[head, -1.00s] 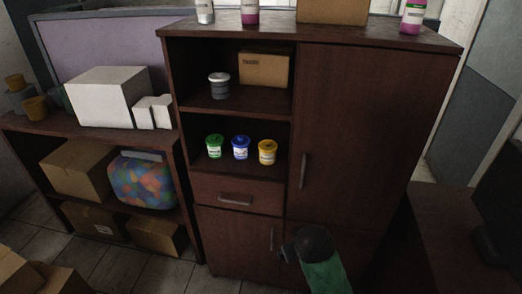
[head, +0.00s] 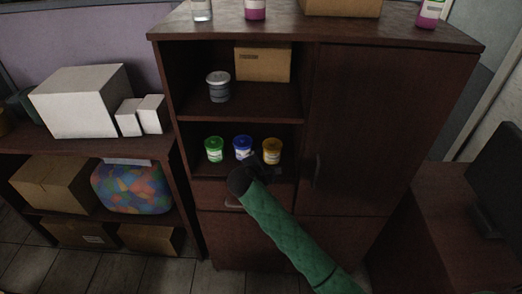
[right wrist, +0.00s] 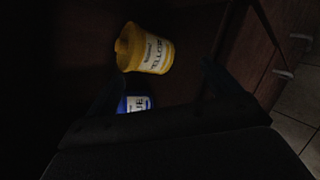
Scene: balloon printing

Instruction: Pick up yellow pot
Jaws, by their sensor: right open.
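The yellow pot (head: 272,150) stands upright on the middle shelf of the dark cabinet, at the right end of a row of three pots. It also shows in the right wrist view (right wrist: 150,50), where its label is readable and it lies beyond the finger tips. My right gripper (head: 263,164) is at the front of that shelf, just below the yellow pot; it is dark there. In the right wrist view the gripper (right wrist: 158,82) has its fingers apart with nothing held. My left gripper is not in view.
The blue pot (head: 243,147) stands close to the left of the yellow one, and the green pot (head: 214,150) is further left. A grey pot (head: 218,87) and a cardboard box (head: 262,63) are on the shelf above. The cabinet's closed door (head: 360,130) is at the right.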

